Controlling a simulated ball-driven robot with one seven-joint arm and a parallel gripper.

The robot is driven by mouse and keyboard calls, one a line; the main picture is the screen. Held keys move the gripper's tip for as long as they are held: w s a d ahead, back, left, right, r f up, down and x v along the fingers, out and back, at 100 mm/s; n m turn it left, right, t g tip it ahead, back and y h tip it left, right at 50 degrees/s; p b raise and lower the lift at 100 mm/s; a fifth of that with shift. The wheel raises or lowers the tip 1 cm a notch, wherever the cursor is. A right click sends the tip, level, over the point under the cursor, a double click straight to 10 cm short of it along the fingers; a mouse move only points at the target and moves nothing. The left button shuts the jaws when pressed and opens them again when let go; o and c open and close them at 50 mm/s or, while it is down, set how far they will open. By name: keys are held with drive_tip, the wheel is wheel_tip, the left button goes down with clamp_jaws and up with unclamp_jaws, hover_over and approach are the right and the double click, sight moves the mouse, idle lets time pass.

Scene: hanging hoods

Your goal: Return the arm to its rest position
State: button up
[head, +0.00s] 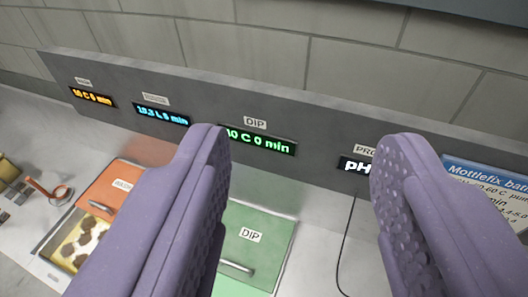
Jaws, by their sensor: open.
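My gripper (297,165) fills the front of the head view. Its two purple fingers with bumpy inner pads stand wide apart, with nothing between them. Behind the gap is a long grey panel (310,115) with lit displays, one green and reading "10 C 0 min" (262,141) under a DIP label. The rest of my arm does not show.
A green lid marked DIP (257,232) lies below the panel, partly behind the left finger. An orange lid (116,190) and an open bath with brown patches (82,243) are at left. A blue and white notice (490,190) is at right. A black cable (346,240) hangs between the fingers.

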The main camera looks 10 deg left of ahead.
wheel_tip(320, 180, down, 23)
drive_tip(key=b, duration=2.3)
drive_tip(key=shift+f, duration=0.2)
drive_tip(key=shift+c, duration=0.5)
